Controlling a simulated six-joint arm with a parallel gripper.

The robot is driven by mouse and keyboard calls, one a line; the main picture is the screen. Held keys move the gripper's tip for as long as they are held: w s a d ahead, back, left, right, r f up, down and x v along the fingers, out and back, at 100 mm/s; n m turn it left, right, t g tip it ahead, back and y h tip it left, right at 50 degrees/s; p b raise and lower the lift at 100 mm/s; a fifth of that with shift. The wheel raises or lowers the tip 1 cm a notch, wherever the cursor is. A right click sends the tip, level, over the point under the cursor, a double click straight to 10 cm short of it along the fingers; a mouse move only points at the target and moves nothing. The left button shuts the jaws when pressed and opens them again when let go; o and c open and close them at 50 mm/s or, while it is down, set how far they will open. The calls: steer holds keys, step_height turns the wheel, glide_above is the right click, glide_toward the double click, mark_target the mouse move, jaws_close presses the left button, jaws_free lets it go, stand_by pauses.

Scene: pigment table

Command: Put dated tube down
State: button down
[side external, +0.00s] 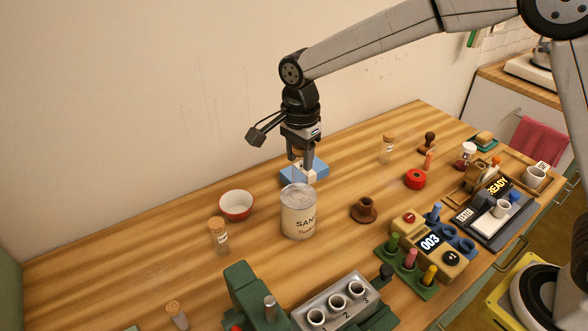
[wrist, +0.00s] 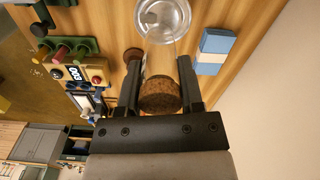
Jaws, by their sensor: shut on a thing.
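My gripper (side external: 303,168) is shut on a corked glass tube and holds it above the table, near the back. In the wrist view my gripper (wrist: 161,92) has its fingers on either side of the brown cork (wrist: 160,94); the clear glass tube (wrist: 160,60) runs away beyond it. I cannot tell whether tube and jar touch. No date is readable on the tube.
A blue and white block (side external: 318,170) lies behind the jar. A red bowl (side external: 236,206) and a corked vial (side external: 220,238) stand left. A brown pot (side external: 364,209), a red roll (side external: 415,179) and the 003 device (side external: 430,241) are right. A numbered holder (side external: 338,304) stands in front.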

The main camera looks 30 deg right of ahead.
mark_target(298, 168)
steer(key=shift+w+f, duration=0.2)
steer(key=shift+f, duration=1.55)
steer(key=shift+f, duration=0.2)
steer(key=shift+c, duration=1.2)
jaws_free()
steer(key=shift+r, duration=0.15)
step_height(298, 168, up, 12)
steer(key=shift+r, duration=0.1)
